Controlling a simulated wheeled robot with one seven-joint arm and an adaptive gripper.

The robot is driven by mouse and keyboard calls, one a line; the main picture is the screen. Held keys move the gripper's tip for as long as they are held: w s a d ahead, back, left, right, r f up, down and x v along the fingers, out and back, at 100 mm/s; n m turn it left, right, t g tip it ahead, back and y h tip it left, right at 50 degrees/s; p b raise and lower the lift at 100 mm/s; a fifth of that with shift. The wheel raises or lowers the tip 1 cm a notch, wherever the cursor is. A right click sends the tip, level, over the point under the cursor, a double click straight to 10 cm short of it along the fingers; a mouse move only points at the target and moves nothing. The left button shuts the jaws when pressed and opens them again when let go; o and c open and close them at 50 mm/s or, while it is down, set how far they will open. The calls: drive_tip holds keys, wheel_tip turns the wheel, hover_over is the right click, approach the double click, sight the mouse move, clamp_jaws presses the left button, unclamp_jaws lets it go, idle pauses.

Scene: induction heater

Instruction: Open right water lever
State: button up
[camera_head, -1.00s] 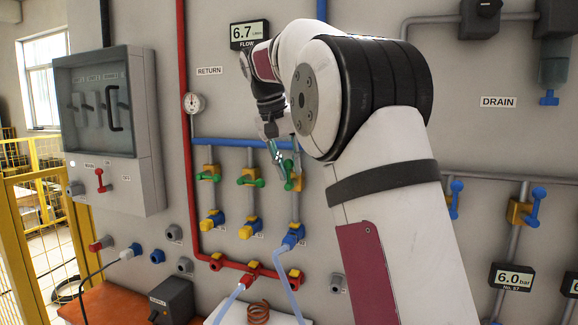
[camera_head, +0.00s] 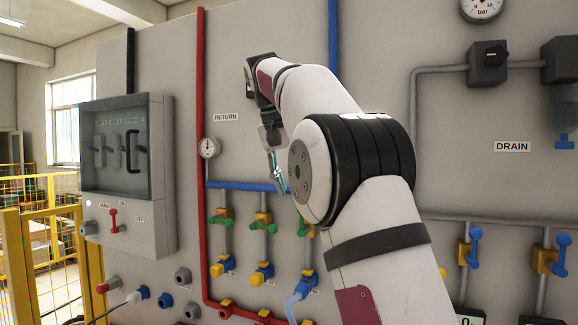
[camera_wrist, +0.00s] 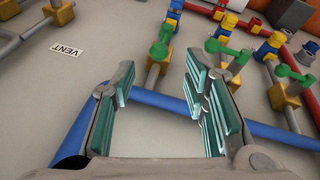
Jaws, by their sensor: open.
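The right water lever is a green handle (camera_head: 306,230) on a yellow valve under the blue pipe (camera_head: 241,187); my arm partly hides it. In the wrist view this green handle (camera_wrist: 161,43) lies roughly along its pipe, while the middle green handle (camera_wrist: 229,51) and left green handle (camera_wrist: 291,72) lie across theirs. In the head view the middle handle (camera_head: 263,226) and left handle (camera_head: 221,221) show in full. My gripper (camera_head: 279,174) is at the blue pipe, above the right lever and apart from it. Its fingers (camera_wrist: 158,85) are open, with nothing between them.
A red pipe (camera_head: 202,120) runs down the wall at left, with a gauge (camera_head: 209,148). Blue-handled valves (camera_head: 470,247) stand at right. A switch box (camera_head: 125,170) and yellow fence (camera_head: 40,215) are at far left. A VENT label (camera_wrist: 68,52) shows in the wrist view.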

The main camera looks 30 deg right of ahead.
drive_tip(key=shift+v, duration=1.85)
